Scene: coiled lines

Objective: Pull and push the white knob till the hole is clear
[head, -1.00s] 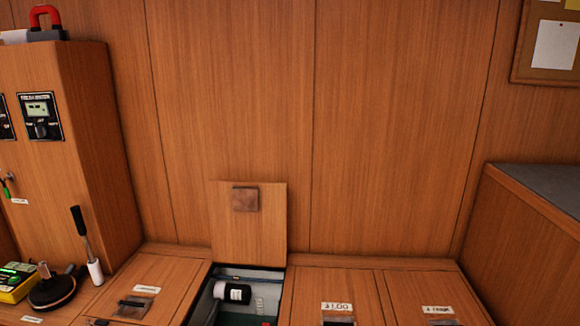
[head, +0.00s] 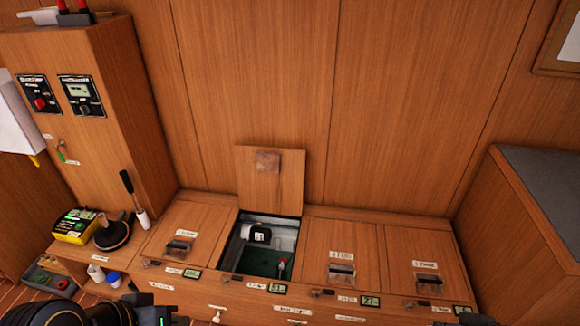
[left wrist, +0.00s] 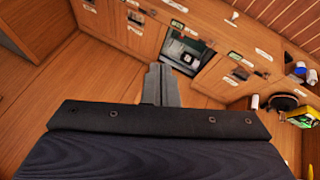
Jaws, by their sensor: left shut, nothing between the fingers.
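A small white knob (head: 217,315) shows low on the front of the wooden bench, at the bottom edge of the head view. A small white shape that looks like it (left wrist: 232,18) is near the top of the left wrist view. My left gripper (head: 178,320) is at the bottom edge of the head view, left of the knob and apart from it. In the left wrist view its fingers (left wrist: 162,82) are together and empty.
The compartment's lid (head: 270,190) stands upright against the wall. Closed lids (head: 340,262) flank it. A grey-topped counter (head: 545,190) is at the right.

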